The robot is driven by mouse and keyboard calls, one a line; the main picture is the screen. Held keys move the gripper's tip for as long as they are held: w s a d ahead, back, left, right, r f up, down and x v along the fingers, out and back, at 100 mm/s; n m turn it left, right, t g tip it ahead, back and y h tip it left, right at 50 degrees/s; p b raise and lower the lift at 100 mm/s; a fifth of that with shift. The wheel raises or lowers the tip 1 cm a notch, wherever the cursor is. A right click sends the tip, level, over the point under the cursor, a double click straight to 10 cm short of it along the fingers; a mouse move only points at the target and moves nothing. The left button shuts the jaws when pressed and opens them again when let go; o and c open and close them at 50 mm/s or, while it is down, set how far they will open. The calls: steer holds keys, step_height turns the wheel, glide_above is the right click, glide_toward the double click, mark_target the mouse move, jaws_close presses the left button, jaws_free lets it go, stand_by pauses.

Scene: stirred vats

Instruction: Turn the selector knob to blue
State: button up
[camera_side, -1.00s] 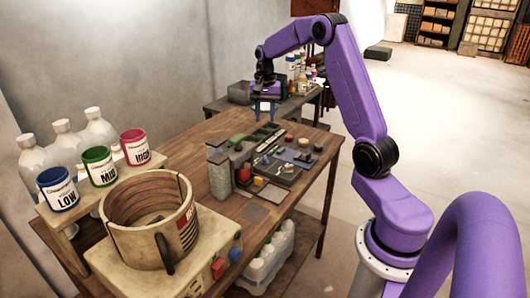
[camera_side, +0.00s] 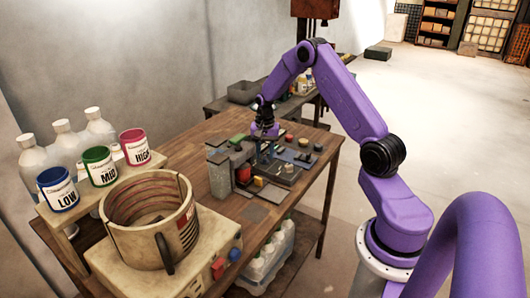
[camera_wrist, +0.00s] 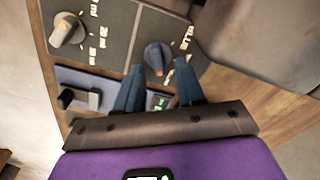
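The selector knob (camera_wrist: 157,55) is dark blue-grey with a small orange mark, on a dark panel (camera_wrist: 128,18) in the wrist view. White lettering that seems to read "BLUE" is printed to its right. My gripper (camera_wrist: 160,70) has its two blue fingers spread, with the tips near the knob, one towards each side. A gap shows between the knob and each finger, and nothing is held. In the side view my gripper (camera_side: 264,136) points down over the panel area and hides the knob.
A cream knob (camera_wrist: 68,29) with ml markings is on the panel's left. A black lever (camera_wrist: 80,97) sits on a blue-edged plate below it. A grey block (camera_wrist: 255,35) stands close on the right. In the side view, a vat (camera_side: 150,222) and paint cups stand at the front left.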

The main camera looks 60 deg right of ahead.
jaws_close()
steer(key=shift+w+a+n, duration=0.1)
steer(key=shift+w+n, duration=0.05)
steer(key=shift+n, duration=1.35)
jaws_free()
step_height(320, 180, up, 17)
steer(key=shift+r, duration=0.2)
